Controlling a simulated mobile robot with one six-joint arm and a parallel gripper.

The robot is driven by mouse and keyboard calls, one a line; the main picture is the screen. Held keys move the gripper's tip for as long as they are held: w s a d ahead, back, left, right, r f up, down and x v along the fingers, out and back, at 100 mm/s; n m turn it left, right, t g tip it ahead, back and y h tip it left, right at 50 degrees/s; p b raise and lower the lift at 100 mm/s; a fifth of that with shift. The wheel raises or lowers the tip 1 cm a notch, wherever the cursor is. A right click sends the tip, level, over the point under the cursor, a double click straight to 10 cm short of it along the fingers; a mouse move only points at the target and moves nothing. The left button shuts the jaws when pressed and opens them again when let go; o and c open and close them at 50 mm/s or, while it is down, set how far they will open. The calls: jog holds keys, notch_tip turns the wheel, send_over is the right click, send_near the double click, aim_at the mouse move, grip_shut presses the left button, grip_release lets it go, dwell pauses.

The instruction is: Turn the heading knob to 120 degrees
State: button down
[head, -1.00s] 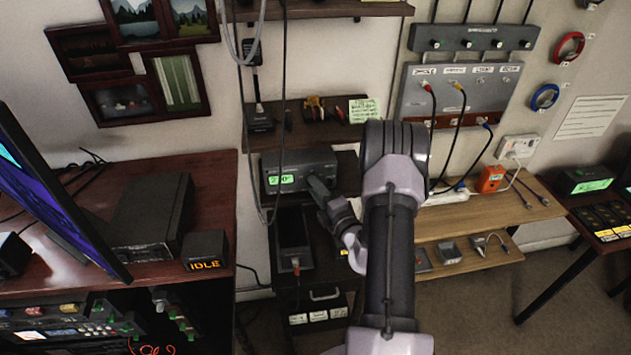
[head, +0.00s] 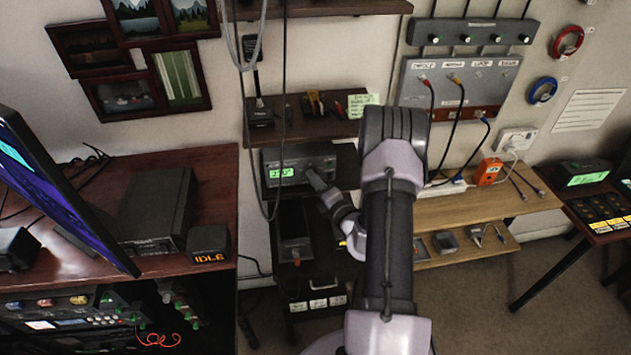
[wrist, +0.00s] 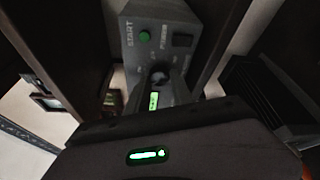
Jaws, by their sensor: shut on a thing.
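The heading unit is a grey box (head: 276,158) on a shelf against the wall, left of my arm. Its green display (head: 287,173) is lit, but I cannot read the number surely. My gripper (head: 315,177) is at the right part of its front face and is shut on the knob there. The gripper hides most of the knob. In the wrist view, the box's face (wrist: 165,18) shows a green START button (wrist: 145,38), and the dark knob (wrist: 159,76) is at my gripper's fingers. A green display (wrist: 153,101) shows just below it.
A shelf (head: 318,128) with small tools is above the box. Cables (head: 243,110) hang in front of its left side. A dark desk (head: 215,165) with a monitor stands left. A wooden shelf (head: 440,213) is right of my arm.

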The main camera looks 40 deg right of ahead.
jog(key=shift+d+r, duration=0.1)
jog(key=shift+r, duration=0.05)
jog(key=c, duration=1.1)
grip_release()
jog(key=v, duration=1.7)
jog(key=shift+s, duration=0.2)
